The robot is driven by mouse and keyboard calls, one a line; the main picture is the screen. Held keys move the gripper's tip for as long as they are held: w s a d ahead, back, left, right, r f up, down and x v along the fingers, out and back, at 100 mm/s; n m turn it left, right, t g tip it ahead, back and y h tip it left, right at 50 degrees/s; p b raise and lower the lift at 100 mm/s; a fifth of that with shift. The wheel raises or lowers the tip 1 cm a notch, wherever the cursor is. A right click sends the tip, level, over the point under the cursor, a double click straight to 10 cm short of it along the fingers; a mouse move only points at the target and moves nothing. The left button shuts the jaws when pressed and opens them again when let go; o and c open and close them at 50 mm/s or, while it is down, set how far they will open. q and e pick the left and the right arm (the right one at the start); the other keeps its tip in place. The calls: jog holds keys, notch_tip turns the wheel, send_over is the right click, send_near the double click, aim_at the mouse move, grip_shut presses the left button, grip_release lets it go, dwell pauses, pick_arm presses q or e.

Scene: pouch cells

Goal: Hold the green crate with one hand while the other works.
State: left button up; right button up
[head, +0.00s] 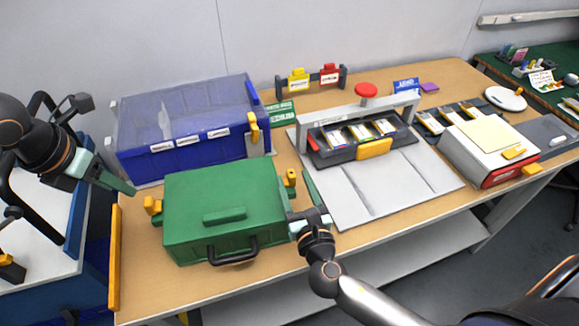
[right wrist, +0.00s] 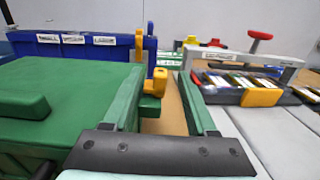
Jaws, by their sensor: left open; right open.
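The green crate (head: 190,200) stands shut at the front left of the table, with a dark handle on its front, a green grip on its top and yellow latches at its sides. It also shows in the right wrist view (right wrist: 70,80). My right gripper (head: 300,190) is open at the crate's right side; its green fingers show in the right wrist view (right wrist: 166,105). The near finger is close to the crate's right wall; I cannot tell whether they touch. My left gripper (head: 125,186) is open and empty, apart from the crate, off its left side.
A blue bin with a clear lid (head: 180,108) stands behind the crate. A grey press fixture (head: 355,115) holding pouch cells is to the right. A white box (head: 490,145) stands further right. A yellow strip (head: 115,258) edges the table's left side.

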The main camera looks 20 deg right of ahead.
jog(key=w, duration=0.5)
jog(key=shift+w+d, duration=0.3)
jog(key=shift+d, duration=0.1)
grip_shut()
dwell(1.4)
